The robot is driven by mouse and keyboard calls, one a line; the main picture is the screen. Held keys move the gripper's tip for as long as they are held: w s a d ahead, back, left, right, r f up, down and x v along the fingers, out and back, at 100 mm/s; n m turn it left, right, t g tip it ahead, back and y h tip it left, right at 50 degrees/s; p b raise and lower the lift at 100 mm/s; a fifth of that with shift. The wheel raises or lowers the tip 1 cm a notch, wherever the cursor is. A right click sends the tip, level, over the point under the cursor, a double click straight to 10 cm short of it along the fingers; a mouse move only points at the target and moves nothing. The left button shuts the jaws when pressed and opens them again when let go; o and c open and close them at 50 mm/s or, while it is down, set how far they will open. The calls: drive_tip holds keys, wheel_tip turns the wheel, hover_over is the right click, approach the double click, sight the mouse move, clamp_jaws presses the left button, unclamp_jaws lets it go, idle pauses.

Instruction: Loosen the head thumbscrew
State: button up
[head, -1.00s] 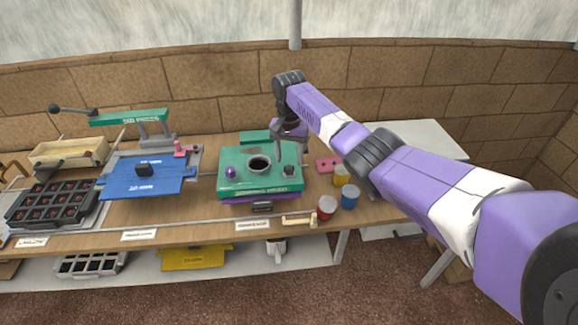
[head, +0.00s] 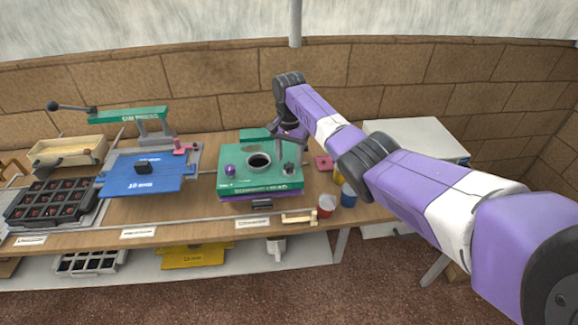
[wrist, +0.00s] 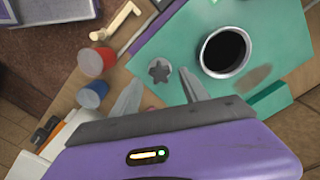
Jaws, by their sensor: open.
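A dark star-shaped knob (head: 289,168), which looks like a thumbscrew, stands on the right side of the green machine top (head: 262,187). The same star knob (wrist: 159,70) shows in the wrist view, just beyond and between my fingertips. My gripper (wrist: 160,84) is open, with nothing between its fingers. In the head view my gripper (head: 291,142) hangs above the right part of the green top, pointing down. The gap in height between fingertips and knob is hard to judge. I cannot tell from a label whether this knob is the head thumbscrew.
A round dark opening (head: 259,162) and a purple knob (head: 230,171) are on the green top. A red cup (head: 326,206) and a blue cup (head: 348,195) stand to its right. A blue plate (head: 140,182) and a dark tray (head: 51,203) lie to the left.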

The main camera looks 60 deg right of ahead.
sight(289, 168)
drive_tip(key=shift+f+b, duration=0.65)
drive_tip(key=shift+f, duration=0.7)
drive_tip(key=shift+c, duration=0.2)
clamp_jaws()
